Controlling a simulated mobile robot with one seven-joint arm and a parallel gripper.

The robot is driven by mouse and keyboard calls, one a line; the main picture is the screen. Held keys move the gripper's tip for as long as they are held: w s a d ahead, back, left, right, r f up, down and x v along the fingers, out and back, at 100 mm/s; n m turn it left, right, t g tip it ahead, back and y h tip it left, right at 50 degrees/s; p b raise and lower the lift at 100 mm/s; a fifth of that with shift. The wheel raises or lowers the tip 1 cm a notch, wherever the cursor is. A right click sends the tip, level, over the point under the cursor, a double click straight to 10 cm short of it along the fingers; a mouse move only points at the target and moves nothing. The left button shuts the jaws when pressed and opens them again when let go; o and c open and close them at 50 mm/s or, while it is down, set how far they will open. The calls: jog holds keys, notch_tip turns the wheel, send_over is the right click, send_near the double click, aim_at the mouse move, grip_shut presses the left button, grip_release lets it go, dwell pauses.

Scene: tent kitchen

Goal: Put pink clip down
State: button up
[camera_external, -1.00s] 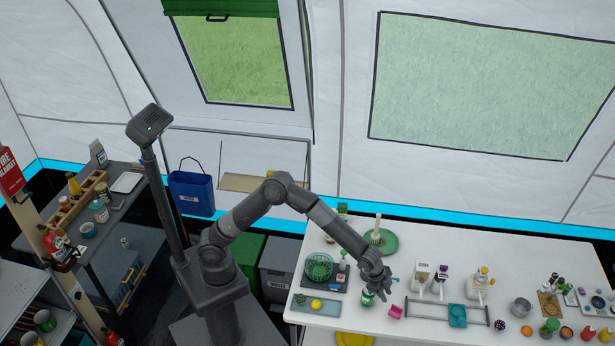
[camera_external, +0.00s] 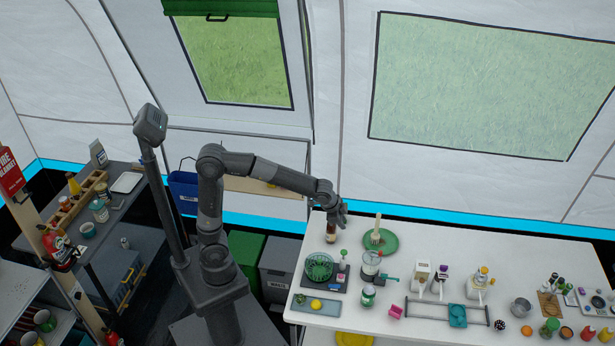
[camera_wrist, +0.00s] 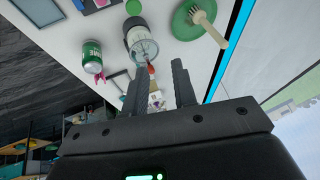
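A small pink object (camera_external: 396,311), which looks like the pink clip, lies on the white table (camera_external: 437,240), right of a green-labelled can (camera_external: 367,296). In the wrist view a bit of pink (camera_wrist: 101,79) shows just beyond the can (camera_wrist: 92,56). My gripper (camera_external: 341,214) is raised over the table's back left corner, well away from the pink object. In the wrist view its two fingers (camera_wrist: 159,82) stand apart, with nothing visibly held between them.
A clear jar (camera_external: 371,263) stands behind the can. A green plate (camera_external: 382,243) with a brush (camera_external: 377,228) is at the back. A green basket (camera_external: 319,267) is at the left. Dispensers and a rack are further right.

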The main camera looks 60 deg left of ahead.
jog(key=s+a+r+n, duration=0.1)
jog(key=s+a+n, duration=0.3)
jog(key=s+a, duration=0.6)
jog(key=s+a+r+n+y, duration=0.1)
jog(key=s+a+n, duration=0.3)
jog(key=s+a, duration=0.7)
jog(key=a, duration=0.4)
jog(key=shift+s+a+n, duration=0.25)
jog(key=shift+a+n, duration=0.05)
